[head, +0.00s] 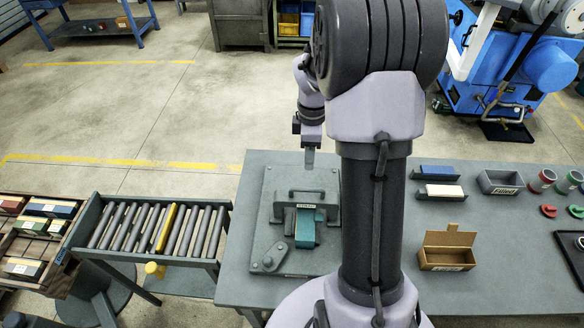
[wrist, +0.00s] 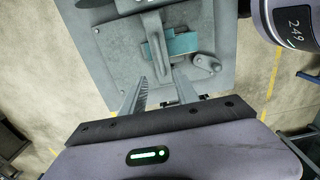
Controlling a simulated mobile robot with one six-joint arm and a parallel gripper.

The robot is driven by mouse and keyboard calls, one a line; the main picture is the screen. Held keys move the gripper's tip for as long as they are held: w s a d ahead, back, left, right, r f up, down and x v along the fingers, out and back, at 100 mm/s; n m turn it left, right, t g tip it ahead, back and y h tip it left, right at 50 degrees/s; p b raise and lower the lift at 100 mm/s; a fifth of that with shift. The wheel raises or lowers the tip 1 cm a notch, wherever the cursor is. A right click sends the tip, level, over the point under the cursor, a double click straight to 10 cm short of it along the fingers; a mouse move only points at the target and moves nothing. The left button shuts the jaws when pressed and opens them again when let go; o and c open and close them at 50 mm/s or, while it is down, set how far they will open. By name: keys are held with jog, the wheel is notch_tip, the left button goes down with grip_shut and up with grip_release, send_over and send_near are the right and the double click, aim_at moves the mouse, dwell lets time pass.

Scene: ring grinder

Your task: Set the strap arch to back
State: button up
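The strap arch (head: 306,192) is a grey bridge-shaped bar with a small label, standing on a grey fixture plate (head: 275,215) on the bench. A teal block (head: 305,230) sits under and in front of it. In the wrist view the arch (wrist: 152,28) shows as a grey bar crossing the teal block (wrist: 181,43), with the fixture plate (wrist: 110,45) around it. My gripper (head: 309,162) hangs above the far edge of the plate, behind the arch and apart from it. In the wrist view my gripper (wrist: 160,85) has its two fingers spread with nothing between them.
A grey pivot lever (head: 268,259) lies at the plate's near left corner. A roller conveyor (head: 150,232) stands left of the bench. Right of my arm are a blue block (head: 437,171), a grey bin (head: 500,182), and an open brown box (head: 447,251). My arm hides the bench's middle.

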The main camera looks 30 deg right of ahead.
aim_at(307, 188)
notch_tip(307, 188, down, 14)
jog(key=shift+r+b, duration=0.1)
jog(key=shift+b, duration=0.7)
grip_shut()
dwell(0.7)
